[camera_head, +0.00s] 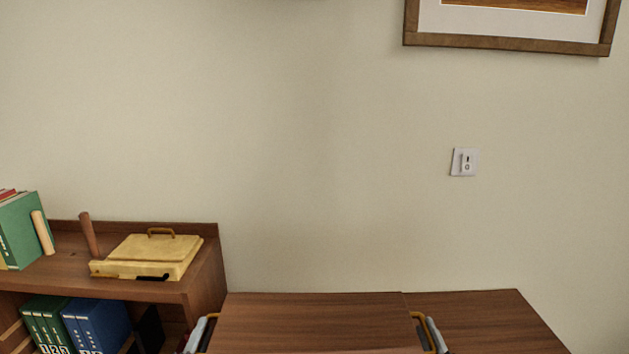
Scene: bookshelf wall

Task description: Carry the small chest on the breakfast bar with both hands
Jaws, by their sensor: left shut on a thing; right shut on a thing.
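The small chest (312,322) is a brown wooden box at the bottom middle of the head view. Brass-coloured handles show at its left and right sides. My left gripper (203,333) is shut on the left handle, and my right gripper (431,335) is shut on the right handle (417,318). The lower part of the chest and most of both arms are out of view. A brown wooden top (490,318) shows to the right of the chest; I cannot tell whether it is the breakfast bar or whether the chest touches it.
A low wooden bookshelf (205,272) stands at the left. A yellow box (150,254) with a handle, wooden pegs and green books (22,230) are on its top. Blue binders (97,325) are below. The wall behind bears a switch (465,162) and a framed picture (510,44).

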